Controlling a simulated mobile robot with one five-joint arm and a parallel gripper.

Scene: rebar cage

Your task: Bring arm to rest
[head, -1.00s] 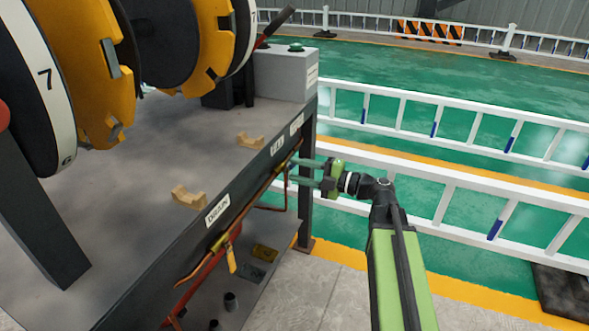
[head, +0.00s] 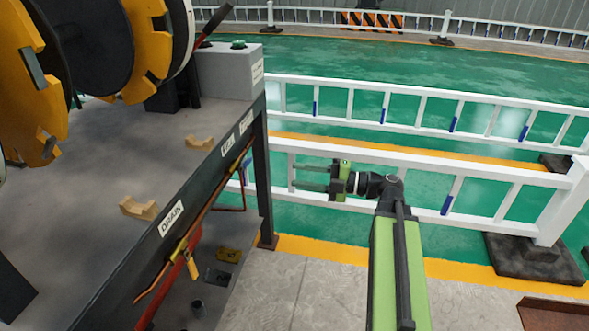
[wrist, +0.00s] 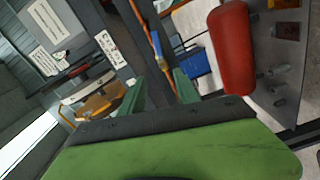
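My gripper (head: 296,177) is at the end of my green arm in the head view, its two fingers pointing left. The fingers are apart with nothing visible between them. It appears against the white railing, to the right of the workbench and apart from it in the picture. In the wrist view my gripper (wrist: 158,84) also shows two separate green fingers, with the bench edge and pipe beyond them. No object is held.
The grey workbench (head: 110,165) is at left, carrying yellow-and-black wheels (head: 150,45) and small wooden cradles (head: 139,208). A pipe with a yellow handle (head: 191,266) runs along its side. White railings (head: 480,165) stand behind; the concrete floor (head: 300,295) in front is mostly clear.

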